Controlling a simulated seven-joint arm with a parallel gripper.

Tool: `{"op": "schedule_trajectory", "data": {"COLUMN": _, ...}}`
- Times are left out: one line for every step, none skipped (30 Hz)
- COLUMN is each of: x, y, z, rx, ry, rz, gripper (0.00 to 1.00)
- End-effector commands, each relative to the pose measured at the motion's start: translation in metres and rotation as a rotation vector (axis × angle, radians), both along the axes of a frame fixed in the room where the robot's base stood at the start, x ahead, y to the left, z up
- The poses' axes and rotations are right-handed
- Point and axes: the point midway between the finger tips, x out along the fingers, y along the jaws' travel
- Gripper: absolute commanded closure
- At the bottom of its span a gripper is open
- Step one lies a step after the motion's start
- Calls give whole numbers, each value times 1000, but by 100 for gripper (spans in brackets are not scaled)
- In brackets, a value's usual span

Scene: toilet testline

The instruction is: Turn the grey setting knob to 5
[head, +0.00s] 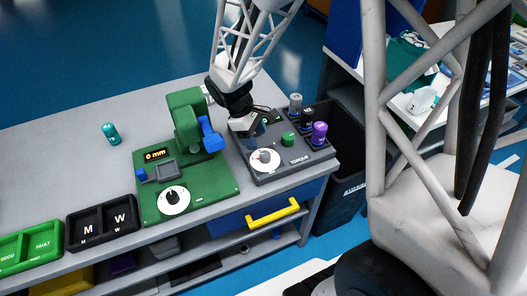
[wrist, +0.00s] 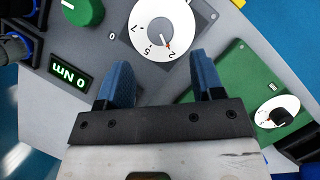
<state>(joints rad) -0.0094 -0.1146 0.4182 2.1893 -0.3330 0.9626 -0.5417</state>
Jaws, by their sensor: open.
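The grey setting knob (head: 265,156) sits on a white dial on the grey torque unit (head: 290,171) at the right end of the table. In the wrist view the white dial (wrist: 163,22) is at the top, partly cut off, with the numbers 7, 5 and 2 showing. A small red mark on it lies between 5 and 2, closer to 2. My gripper (wrist: 160,62) is open and empty, its two blue fingers apart just below the dial in the picture. In the head view my gripper (head: 243,125) hangs over the unit, behind the dial.
A green unit (head: 220,181) with a black knob (head: 172,198) and a blue part stands left of the torque unit. The unit's display (wrist: 72,72) reads 0 Nm.

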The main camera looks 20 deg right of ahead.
Motion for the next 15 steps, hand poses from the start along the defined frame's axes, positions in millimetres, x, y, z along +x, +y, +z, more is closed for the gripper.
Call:
{"op": "schedule_trajectory", "data": {"x": -1, "y": -1, "z": -3, "rx": 0, "ry": 1, "rz": 0, "gripper": 39}}
{"op": "schedule_trajectory", "data": {"x": -2, "y": -2, "z": -6, "rx": -1, "ry": 2, "rz": 0, "gripper": 39}}
{"op": "schedule_trajectory", "data": {"x": -3, "y": -3, "z": -9, "rx": 0, "ry": 3, "rz": -1, "gripper": 39}}
{"op": "schedule_trajectory", "data": {"x": -4, "y": -4, "z": -12, "rx": -1, "ry": 2, "rz": 0, "gripper": 39}}
{"op": "schedule_trajectory", "data": {"x": -4, "y": -5, "z": -15, "rx": -1, "ry": 2, "rz": 0, "gripper": 39}}
{"op": "schedule_trajectory", "data": {"x": -6, "y": -6, "z": -19, "rx": 0, "ry": 2, "rz": -2, "gripper": 39}}
{"op": "schedule_trajectory", "data": {"x": -7, "y": -7, "z": -22, "rx": 0, "ry": 2, "rz": -2, "gripper": 39}}
{"op": "schedule_trajectory", "data": {"x": -8, "y": -8, "z": -26, "rx": -1, "ry": 3, "rz": -2, "gripper": 39}}
{"op": "schedule_trajectory", "data": {"x": -9, "y": -9, "z": -30, "rx": 0, "ry": 2, "rz": -2, "gripper": 39}}
{"op": "schedule_trajectory", "data": {"x": -10, "y": -10, "z": -33, "rx": 0, "ry": 2, "rz": -2, "gripper": 39}}
{"op": "schedule_trajectory", "data": {"x": -11, "y": -11, "z": -37, "rx": 0, "ry": 2, "rz": -2, "gripper": 39}}
{"op": "schedule_trajectory", "data": {"x": -12, "y": -12, "z": -41, "rx": 0, "ry": 2, "rz": -2, "gripper": 39}}
{"op": "schedule_trajectory", "data": {"x": -13, "y": -13, "z": -44, "rx": 1, "ry": 2, "rz": -1, "gripper": 39}}
{"op": "schedule_trajectory", "data": {"x": -14, "y": -14, "z": -48, "rx": 1, "ry": 2, "rz": -1, "gripper": 39}}
{"op": "schedule_trajectory", "data": {"x": -16, "y": -15, "z": -51, "rx": 0, "ry": 3, "rz": -1, "gripper": 39}}
